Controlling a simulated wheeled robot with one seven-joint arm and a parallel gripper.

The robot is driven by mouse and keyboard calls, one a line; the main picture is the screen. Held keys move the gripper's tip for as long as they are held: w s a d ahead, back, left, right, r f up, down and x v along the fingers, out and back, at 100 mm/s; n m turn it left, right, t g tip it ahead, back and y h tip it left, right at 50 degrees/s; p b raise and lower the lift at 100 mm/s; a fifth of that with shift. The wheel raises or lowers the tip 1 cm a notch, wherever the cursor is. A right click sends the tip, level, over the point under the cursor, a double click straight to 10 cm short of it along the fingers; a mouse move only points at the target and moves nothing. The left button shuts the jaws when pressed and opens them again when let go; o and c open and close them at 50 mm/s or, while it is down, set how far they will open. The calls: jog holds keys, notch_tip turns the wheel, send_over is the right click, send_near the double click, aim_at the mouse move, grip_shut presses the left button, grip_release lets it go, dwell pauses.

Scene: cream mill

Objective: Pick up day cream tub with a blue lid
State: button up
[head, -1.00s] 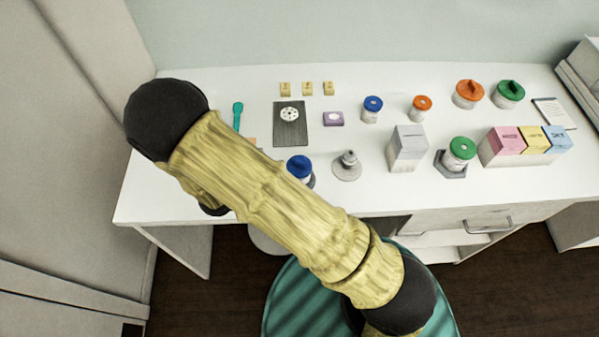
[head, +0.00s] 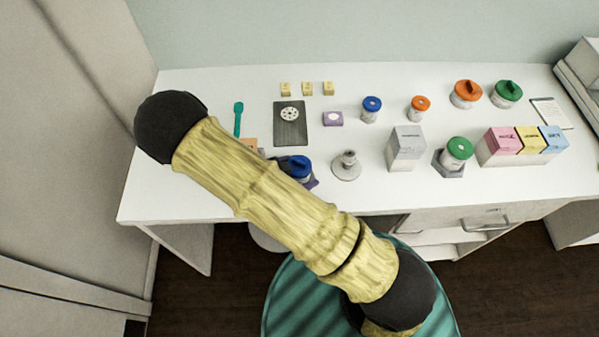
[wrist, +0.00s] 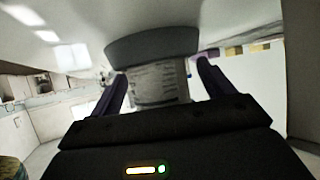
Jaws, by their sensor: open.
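A tub with a blue lid (head: 299,166) stands near the front of the desk, partly hidden by my arm in the head view. A second, smaller blue-lidded tub (head: 372,104) stands further back; neither label is readable. My gripper (wrist: 162,72) is open, and in the wrist view its fingers lie either side of a tub with a grey label (wrist: 157,84) and a wide dark lid. That lid's colour is unclear in the shade. In the head view a dark purple part of my gripper shows beside the front blue-lidded tub. I cannot tell whether the fingers touch it.
A grey metal stand (head: 346,166) is close to the right of the front tub. A grey box (head: 406,148) and a green-lidded tub (head: 459,151) stand further right.

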jog(key=shift+c, duration=0.2)
jog(key=c, duration=1.2)
jog(key=shift+c, duration=0.2)
jog(key=shift+r, duration=0.1)
notch_tip(320, 180, up, 10)
jog(key=shift+f+b, duration=0.1)
jog(key=shift+b, duration=0.55)
